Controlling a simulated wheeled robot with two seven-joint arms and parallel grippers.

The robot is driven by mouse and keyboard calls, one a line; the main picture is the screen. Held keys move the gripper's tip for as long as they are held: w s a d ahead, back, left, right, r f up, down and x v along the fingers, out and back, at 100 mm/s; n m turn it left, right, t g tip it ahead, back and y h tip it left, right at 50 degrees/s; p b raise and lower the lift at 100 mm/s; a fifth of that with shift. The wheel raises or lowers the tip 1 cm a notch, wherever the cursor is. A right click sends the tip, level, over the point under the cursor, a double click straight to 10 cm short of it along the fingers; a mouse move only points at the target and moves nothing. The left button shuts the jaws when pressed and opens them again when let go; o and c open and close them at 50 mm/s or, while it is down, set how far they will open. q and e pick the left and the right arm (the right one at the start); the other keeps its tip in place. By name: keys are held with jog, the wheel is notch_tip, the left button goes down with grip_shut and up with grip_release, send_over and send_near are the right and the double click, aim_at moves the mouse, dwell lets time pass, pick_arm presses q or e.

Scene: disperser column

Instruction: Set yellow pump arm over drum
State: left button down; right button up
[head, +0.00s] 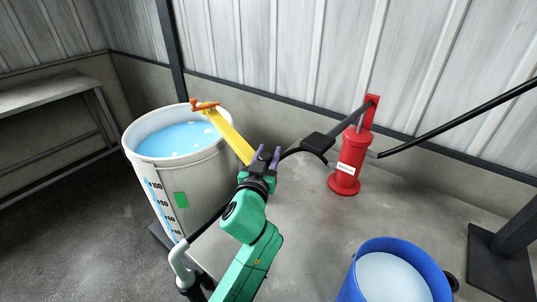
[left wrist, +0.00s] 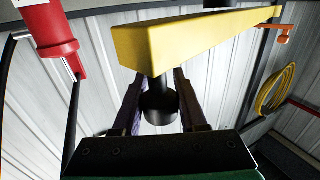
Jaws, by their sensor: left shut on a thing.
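The yellow pump arm (head: 230,137) extends over the rim of the white drum (head: 206,178), its orange end piece (head: 205,106) above the drum's opening near the far rim. Blue liquid (head: 176,139) with pale spots fills the drum. My left gripper (head: 264,158) is at the arm's near end, outside the drum on its right. In the left wrist view the yellow arm (left wrist: 170,42) crosses above the fingers, and a black knob (left wrist: 160,104) below it sits between them. The left gripper is shut on this knob. My right gripper is not in view.
A red pump cylinder (head: 345,172) with a white label stands right of my gripper, near the corrugated wall. A blue drum (head: 428,262) with pale contents is at the lower right. A grey bench (head: 45,88) stands at the left. Floor between the drums is mostly clear.

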pick_arm(q)
jog(key=shift+c, duration=2.3)
grip_release()
jog(key=shift+r, duration=0.1)
jog(key=shift+s, duration=0.4)
jog(key=s+a+b, duration=0.2)
jog(key=s+b, duration=0.1)
jog(key=s, duration=1)
jog(key=shift+s+a, duration=0.2)
jog(key=shift+s, duration=0.05)
